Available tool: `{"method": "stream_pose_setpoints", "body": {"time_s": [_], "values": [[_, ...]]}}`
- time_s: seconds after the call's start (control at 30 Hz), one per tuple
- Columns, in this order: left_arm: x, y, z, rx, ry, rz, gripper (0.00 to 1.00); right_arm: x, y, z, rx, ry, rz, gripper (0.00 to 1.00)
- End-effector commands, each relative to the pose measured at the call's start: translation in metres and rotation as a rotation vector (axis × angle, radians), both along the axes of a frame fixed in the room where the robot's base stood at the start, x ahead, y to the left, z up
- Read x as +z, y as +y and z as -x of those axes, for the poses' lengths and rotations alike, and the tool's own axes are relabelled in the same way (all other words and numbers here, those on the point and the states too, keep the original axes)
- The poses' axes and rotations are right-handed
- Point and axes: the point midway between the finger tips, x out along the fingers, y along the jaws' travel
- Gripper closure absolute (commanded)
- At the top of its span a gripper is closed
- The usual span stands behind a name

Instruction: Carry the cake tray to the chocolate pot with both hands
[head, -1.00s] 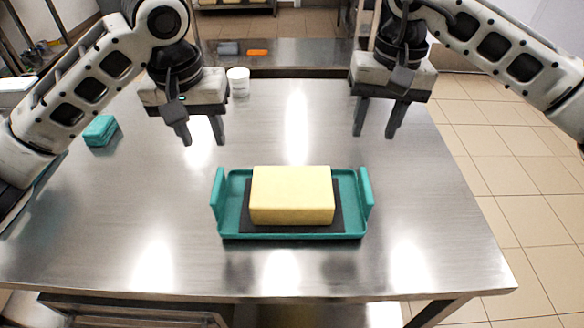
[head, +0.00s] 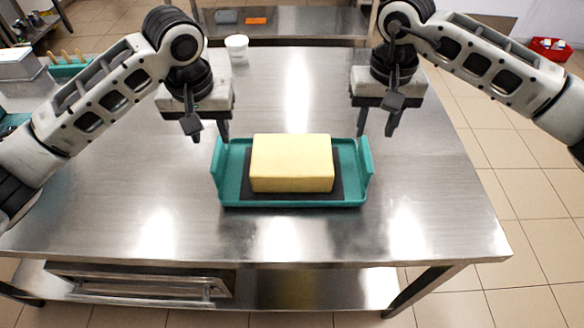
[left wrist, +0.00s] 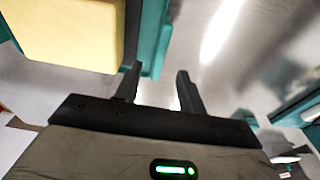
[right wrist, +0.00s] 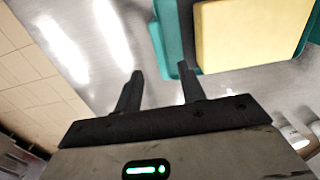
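The teal cake tray (head: 292,203) lies on the steel table, with a yellow block of cake (head: 291,163) on a dark mat on it. The tray has an upright handle at each short end, the left handle (head: 220,165) and the right handle (head: 365,158). My left gripper (head: 209,137) is open and empty by the left handle; its wrist view shows the handle (left wrist: 151,35) beyond the fingers. My right gripper (head: 377,132) is open and empty by the right handle, which also shows in the right wrist view (right wrist: 171,30). I cannot make out a chocolate pot.
A white tub (head: 237,48) stands at the table's back edge. At the left are grey containers (head: 20,70) and a teal holder (head: 70,68). A red crate (head: 551,48) stands far right. The table (head: 130,215) is clear around the tray; floor lies open to the right.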

Motion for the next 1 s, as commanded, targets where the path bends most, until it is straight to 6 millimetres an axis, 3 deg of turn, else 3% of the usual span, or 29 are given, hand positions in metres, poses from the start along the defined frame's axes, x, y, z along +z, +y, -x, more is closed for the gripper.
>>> {"method": "stream_pose_setpoints", "body": {"time_s": [0.1,0.33,0.5,0.83,0.97,1.0], "values": [[-0.025,0.001,-0.002,0.001,0.004,-0.002,0.60,-0.025,0.000,0.001,0.000,0.004,-0.001,0.60],[-0.058,0.000,-0.007,0.001,0.002,0.000,0.60,-0.059,0.001,0.000,-0.001,0.002,-0.001,0.60],[-0.069,0.000,-0.008,0.000,0.001,0.000,0.60,-0.069,0.000,0.000,0.000,0.000,0.000,0.60],[-0.071,0.000,-0.008,0.000,0.000,0.000,0.60,-0.071,0.000,0.000,0.000,-0.001,-0.001,0.60],[-0.071,0.000,-0.008,0.000,0.000,0.000,0.96,-0.071,0.000,0.000,0.000,-0.001,-0.001,0.96],[-0.071,0.000,-0.008,0.000,0.000,0.000,1.00,-0.071,0.000,0.000,0.000,-0.001,-0.001,1.00]]}}
